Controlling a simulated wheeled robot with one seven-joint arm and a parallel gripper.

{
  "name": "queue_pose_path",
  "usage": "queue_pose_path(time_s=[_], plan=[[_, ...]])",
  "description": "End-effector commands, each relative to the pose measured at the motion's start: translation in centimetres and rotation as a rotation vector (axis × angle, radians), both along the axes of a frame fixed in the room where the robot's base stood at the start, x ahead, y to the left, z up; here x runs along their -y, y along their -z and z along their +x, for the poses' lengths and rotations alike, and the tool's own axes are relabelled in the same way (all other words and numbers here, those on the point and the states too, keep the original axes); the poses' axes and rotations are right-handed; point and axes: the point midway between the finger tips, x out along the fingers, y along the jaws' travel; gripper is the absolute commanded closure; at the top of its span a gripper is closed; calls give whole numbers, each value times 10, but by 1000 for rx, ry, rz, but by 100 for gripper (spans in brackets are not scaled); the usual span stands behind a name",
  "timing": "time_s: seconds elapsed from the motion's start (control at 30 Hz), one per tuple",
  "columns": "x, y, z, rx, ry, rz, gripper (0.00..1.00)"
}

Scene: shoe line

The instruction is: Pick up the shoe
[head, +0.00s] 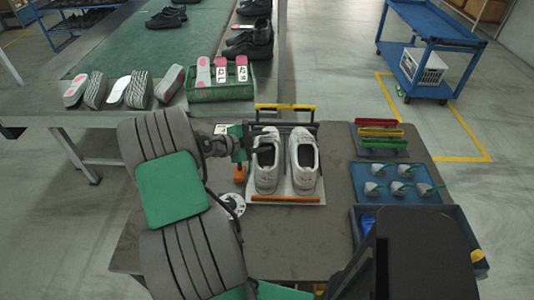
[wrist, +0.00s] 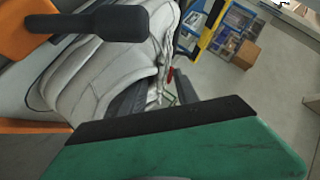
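A pair of white shoes stands side by side on a light plate in a fixture, the left shoe (head: 266,165) and the right shoe (head: 304,162) in the head view. My gripper (head: 242,146) is at the left side of the left shoe, close to its opening. In the wrist view a white shoe (wrist: 115,80) fills the upper left, behind a green part with a black edge, seemingly my gripper (wrist: 180,135). Whether the fingers touch the shoe, and how far apart they are, is unclear.
The fixture has a yellow bar (head: 285,107) behind and an orange bar (head: 286,199) in front. Right of it are colored bars (head: 380,139) and a blue tray (head: 395,184). A green crate (head: 219,93) and several shoe parts lie on the table behind left.

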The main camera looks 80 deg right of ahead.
Motion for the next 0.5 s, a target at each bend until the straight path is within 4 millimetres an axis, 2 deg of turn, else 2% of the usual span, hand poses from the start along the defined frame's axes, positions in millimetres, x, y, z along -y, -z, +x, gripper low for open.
queue_pose_path(time_s=[0.13,0.37,0.5], plan=[[15,8,-12,-1,1,2,63],[16,10,-12,1,-1,2,63],[16,10,-12,1,-1,2,75]])
